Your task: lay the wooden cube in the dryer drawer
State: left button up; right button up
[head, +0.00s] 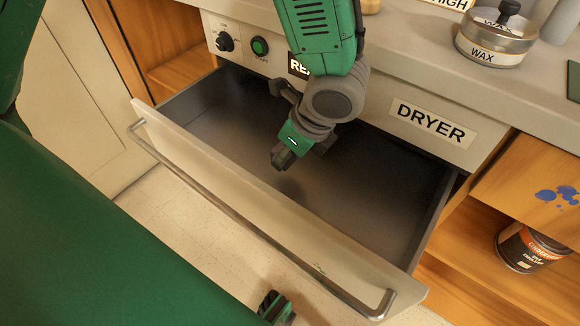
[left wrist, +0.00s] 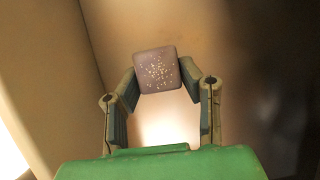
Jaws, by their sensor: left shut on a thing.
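The wooden cube (left wrist: 157,70) shows in the left wrist view as a mauve-grey block with pale specks. My left gripper (left wrist: 158,82) is shut on it, with a finger on either side. In the head view my left gripper (head: 283,157) points down over the open dryer drawer (head: 210,160); the cube cannot be clearly told from the dark fingers there. The drawer is dark grey inside, has a pale front, and looks empty where visible. A small part of my right gripper (head: 276,308) shows at the bottom, outside the drawer front; its jaws are not clear.
A long metal handle (head: 250,222) runs along the drawer front. The dryer panel above has a knob and a green button (head: 260,46). A wax pot (head: 497,42) stands on the counter. A can (head: 530,247) sits on the lower right shelf.

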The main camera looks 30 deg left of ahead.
aim_at(287, 166)
pick_arm(q)
jog(key=f, duration=0.1)
jog(key=f+b, duration=0.1)
jog(key=f, duration=0.1)
jog(key=shift+a+f+b, duration=0.25)
jog(key=shift+f+b, duration=0.05)
jog(key=shift+a+f, duration=0.1)
jog(key=shift+f, duration=0.15)
jog(key=shift+r, duration=0.1)
jog(key=o, duration=1)
jog(key=shift+o, duration=0.2)
jog(key=shift+r, duration=0.1)
jog(key=p+v, duration=0.5)
jog(key=v, duration=0.7)
jog(key=shift+p, duration=0.3)
